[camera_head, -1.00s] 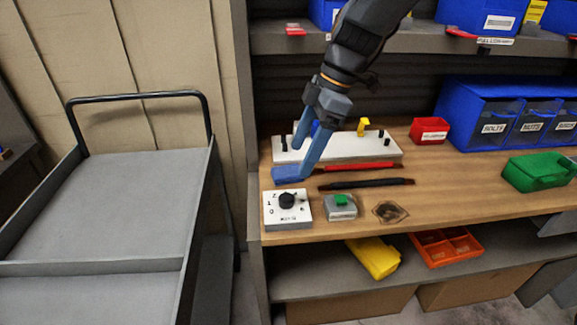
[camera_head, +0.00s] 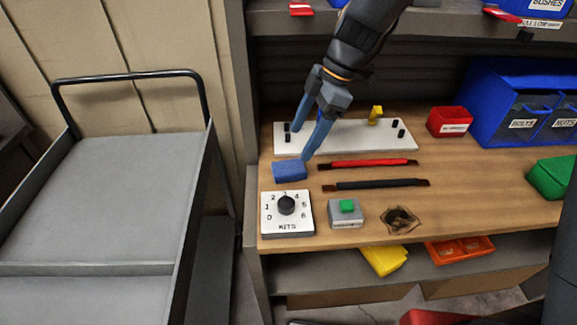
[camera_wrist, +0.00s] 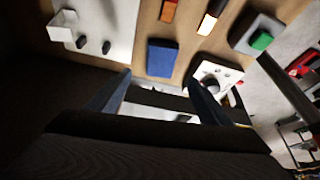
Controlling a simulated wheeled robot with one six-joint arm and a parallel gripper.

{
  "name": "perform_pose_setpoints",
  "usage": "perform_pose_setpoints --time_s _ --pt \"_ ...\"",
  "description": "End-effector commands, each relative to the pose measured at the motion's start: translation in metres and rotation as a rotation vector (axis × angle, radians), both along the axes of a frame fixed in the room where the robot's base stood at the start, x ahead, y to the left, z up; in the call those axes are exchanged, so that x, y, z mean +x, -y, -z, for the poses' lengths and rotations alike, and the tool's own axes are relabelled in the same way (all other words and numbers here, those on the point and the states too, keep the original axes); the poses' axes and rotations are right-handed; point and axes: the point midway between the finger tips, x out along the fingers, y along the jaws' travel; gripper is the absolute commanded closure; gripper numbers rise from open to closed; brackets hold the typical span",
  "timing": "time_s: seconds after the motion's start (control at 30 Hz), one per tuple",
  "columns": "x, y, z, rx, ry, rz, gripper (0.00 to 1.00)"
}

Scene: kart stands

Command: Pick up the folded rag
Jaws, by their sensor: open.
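The folded rag (camera_head: 290,171) is a small blue block-like pad lying flat on the wooden bench, near its left edge and behind the white dial box. In the wrist view the rag (camera_wrist: 161,58) lies just beyond the fingertips, roughly in line with the gap between them. My gripper (camera_head: 301,145) is open and empty, with its blue fingers pointing down over the bench just behind the rag. One fingertip overlaps the rag's back right corner in the head view; I cannot tell whether it touches. The wrist view shows both fingers (camera_wrist: 158,80) spread apart.
A white plate (camera_head: 360,135) with pegs lies behind the rag. The dial box (camera_head: 272,222) and a green-button box (camera_head: 346,216) stand in front. Red (camera_head: 368,163) and black (camera_head: 376,184) rods lie to the right. An upper shelf overhangs the back. A grey cart (camera_head: 90,200) stands left.

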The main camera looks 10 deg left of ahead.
Motion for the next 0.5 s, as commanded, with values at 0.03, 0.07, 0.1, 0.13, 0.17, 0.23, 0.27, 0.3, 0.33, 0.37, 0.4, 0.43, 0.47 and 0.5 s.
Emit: perform_pose_setpoints --time_s 0.03,0.07,0.1,0.13,0.17,0.23,0.27,0.3,0.33,0.37,0.4,0.43,0.47,0.5 --pt "-0.001 0.000 0.008 -0.002 -0.004 0.000 0.27" --pt "-0.001 0.000 0.013 -0.001 -0.003 0.001 0.27" --pt "-0.001 0.000 0.019 -0.001 -0.004 -0.001 0.27" --pt "-0.002 -0.001 0.022 -0.001 -0.003 -0.001 0.27" --pt "-0.002 -0.003 0.025 -0.001 -0.002 -0.001 0.27" --pt "-0.003 -0.005 0.030 -0.001 -0.001 -0.002 0.27" --pt "-0.003 -0.006 0.031 0.000 -0.001 -0.003 0.27" --pt "-0.003 -0.007 0.033 0.000 0.000 -0.002 0.27" --pt "-0.003 -0.007 0.034 0.000 0.000 -0.002 0.27" --pt "-0.003 -0.008 0.035 0.000 0.000 -0.003 0.27" --pt "-0.004 -0.009 0.038 0.000 -0.001 -0.003 0.27" --pt "-0.005 -0.010 0.041 -0.001 -0.002 -0.003 0.27" --pt "-0.006 -0.011 0.044 -0.001 -0.003 -0.002 0.27" --pt "-0.006 -0.013 0.049 -0.001 -0.003 -0.002 0.27"
